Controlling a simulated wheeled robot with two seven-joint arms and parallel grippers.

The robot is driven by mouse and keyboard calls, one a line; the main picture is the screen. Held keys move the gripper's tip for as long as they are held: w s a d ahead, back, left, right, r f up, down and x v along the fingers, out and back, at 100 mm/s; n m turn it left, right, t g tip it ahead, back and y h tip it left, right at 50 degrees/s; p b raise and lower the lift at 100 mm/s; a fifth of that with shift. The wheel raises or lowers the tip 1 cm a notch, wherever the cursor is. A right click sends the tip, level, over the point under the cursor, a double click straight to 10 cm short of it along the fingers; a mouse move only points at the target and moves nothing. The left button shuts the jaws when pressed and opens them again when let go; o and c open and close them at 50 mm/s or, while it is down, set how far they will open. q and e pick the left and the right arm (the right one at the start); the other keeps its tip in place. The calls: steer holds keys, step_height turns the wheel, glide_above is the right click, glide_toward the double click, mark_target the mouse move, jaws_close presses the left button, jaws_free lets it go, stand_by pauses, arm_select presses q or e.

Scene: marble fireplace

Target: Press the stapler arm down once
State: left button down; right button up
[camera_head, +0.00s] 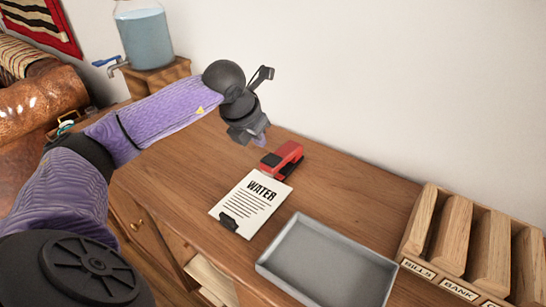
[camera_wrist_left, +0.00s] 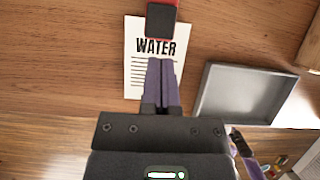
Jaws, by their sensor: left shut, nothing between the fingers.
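A red stapler (camera_head: 283,158) with a dark part stands on the wooden desk top near the wall, beside the top of the sheet marked WATER. In the left wrist view the stapler (camera_wrist_left: 162,18) is cut off by the top edge. My left gripper (camera_head: 262,142) is shut and empty, above the desk to the upper left of the stapler and apart from it in the head view. In the left wrist view its purple fingers (camera_wrist_left: 161,70) are together, below the stapler in the picture and over the sheet. My right gripper does not show clearly in either view.
A clipboard with the WATER sheet (camera_head: 252,202) lies in front of the stapler. A grey tray (camera_head: 270,262) is to its right, then a wooden sorter (camera_head: 420,222) with labelled slots. A water dispenser (camera_head: 146,40) stands at the back left. The wall is close behind the desk.

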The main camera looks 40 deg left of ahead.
mark_target(271, 160)
arm_select(q)
steer(key=b+x, duration=0.4)
steer(key=x, duration=0.2)
steer(key=shift+f, duration=0.15)
steer(key=shift+w+f+b, duration=0.25)
steer(key=shift+f+b, duration=0.1)
steer(key=shift+b, duration=0.1)
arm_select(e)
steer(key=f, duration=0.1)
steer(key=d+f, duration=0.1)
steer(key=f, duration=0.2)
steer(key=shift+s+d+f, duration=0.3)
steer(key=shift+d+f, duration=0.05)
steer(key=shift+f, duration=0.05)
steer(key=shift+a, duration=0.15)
